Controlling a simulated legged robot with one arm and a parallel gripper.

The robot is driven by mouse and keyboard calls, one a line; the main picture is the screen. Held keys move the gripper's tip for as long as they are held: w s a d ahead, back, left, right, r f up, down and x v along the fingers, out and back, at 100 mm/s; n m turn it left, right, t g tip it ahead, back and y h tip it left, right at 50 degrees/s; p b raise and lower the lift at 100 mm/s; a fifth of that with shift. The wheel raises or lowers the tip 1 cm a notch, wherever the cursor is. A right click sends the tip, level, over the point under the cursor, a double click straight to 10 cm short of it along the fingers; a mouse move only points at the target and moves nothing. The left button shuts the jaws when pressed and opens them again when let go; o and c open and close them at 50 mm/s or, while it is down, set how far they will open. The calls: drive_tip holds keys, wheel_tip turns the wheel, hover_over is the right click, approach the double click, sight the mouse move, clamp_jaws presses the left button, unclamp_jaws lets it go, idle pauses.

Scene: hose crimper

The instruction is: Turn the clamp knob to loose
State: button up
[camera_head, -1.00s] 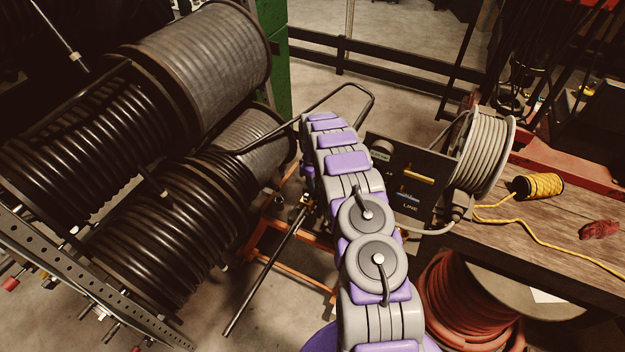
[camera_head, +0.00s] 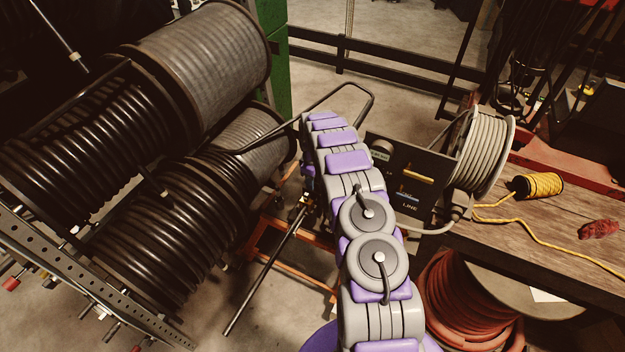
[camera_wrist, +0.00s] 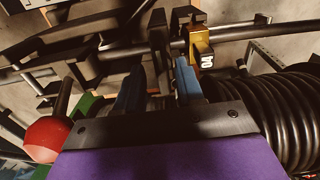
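In the wrist view, my gripper (camera_wrist: 160,88) shows as two blue fingers standing apart above a purple body. A dark upright part (camera_wrist: 160,45) stands between and just beyond the fingertips; it may be the clamp knob, but I cannot tell for sure. I see no clear contact on it. A brass-coloured block (camera_wrist: 203,48) with a small label sits on a dark horizontal rod (camera_wrist: 240,32), just right of the fingers. In the head view, my arm hides the gripper; a small brass part (camera_head: 305,200) shows left of the arm.
A red ball (camera_wrist: 45,138) on a dark stem is close to the gripper's left. Black hose coils (camera_wrist: 290,110) are close on the right. In the head view, large hose reels (camera_head: 110,130) fill the left, and a dark panel (camera_head: 410,185) and wooden bench (camera_head: 540,235) stand right.

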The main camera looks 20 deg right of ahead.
drive_tip(key=shift+r, duration=0.1)
wheel_tip(320, 180, up, 17)
drive_tip(key=shift+p, duration=0.45)
idle(0.3)
idle(0.3)
